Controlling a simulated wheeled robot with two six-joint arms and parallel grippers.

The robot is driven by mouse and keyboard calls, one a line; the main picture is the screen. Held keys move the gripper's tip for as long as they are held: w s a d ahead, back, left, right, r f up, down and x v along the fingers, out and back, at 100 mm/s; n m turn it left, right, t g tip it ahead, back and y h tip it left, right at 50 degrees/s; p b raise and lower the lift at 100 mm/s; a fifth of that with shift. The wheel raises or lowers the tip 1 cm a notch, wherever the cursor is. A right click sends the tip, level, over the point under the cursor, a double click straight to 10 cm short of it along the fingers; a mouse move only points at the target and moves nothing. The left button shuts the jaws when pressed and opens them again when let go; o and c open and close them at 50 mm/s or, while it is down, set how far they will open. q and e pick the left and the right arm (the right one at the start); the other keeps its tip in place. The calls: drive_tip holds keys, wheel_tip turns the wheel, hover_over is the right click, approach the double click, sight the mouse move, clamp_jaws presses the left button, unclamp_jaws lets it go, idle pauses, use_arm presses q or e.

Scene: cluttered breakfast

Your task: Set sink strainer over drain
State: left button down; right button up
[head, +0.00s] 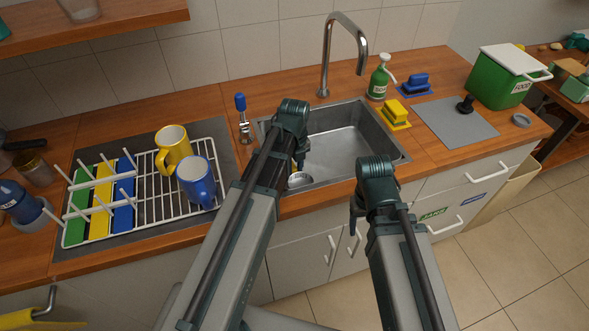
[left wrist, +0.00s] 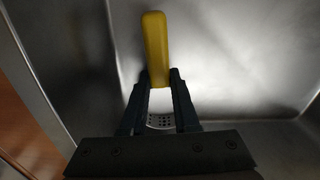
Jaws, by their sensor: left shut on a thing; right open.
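The sink strainer (head: 300,179) shows as a small round metal piece at the front left of the sink (head: 350,140), below my left gripper (head: 299,165). In the left wrist view, a yellow bar, seemingly its handle (left wrist: 156,45), sits at the fingertips of my left gripper (left wrist: 159,82). The strainer's perforated metal part (left wrist: 161,121) shows between the fingers. The left gripper is shut on the strainer, inside the basin. I cannot make out the drain in either view. My right gripper (head: 355,222) is open and empty in front of the counter.
A dish rack (head: 150,215) with a yellow mug (head: 172,150) and a blue mug (head: 197,182) stands left of the sink. The faucet (head: 326,60) rises behind the basin. A soap bottle (head: 379,78), a yellow sponge holder (head: 396,114) and a grey mat (head: 455,125) lie right.

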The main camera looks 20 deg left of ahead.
use_arm(q)
drive_tip(key=shift+f+b, duration=0.6)
unclamp_jaws()
idle(0.6)
drive_tip(key=shift+r, duration=0.2)
wheel_tip(320, 180, up, 14)
drive_tip(key=p, duration=1.4)
drive_tip(key=shift+f, duration=0.15)
idle(0.4)
drive_tip(key=s+d+n, duration=0.3)
drive_tip(key=s+n, duration=0.1)
drive_tip(key=n, duration=0.3)
drive_tip(key=s+d+n, duration=0.3)
drive_tip(key=s+n, duration=0.1)
drive_tip(key=n, duration=0.3)
drive_tip(key=s+d+n+y, duration=0.1)
drive_tip(key=s+d+n, duration=0.3)
drive_tip(key=n, duration=0.3)
drive_tip(key=shift+s+d, duration=0.1)
drive_tip(key=shift+s, duration=0.25)
drive_tip(key=shift+s+d+n, duration=0.2)
drive_tip(key=shift+s+n, duration=0.15)
drive_tip(key=shift+n, duration=0.45)
drive_tip(key=shift+s+d+n, duration=0.15)
drive_tip(key=shift+s+n, duration=0.15)
drive_tip(key=shift+n, duration=0.5)
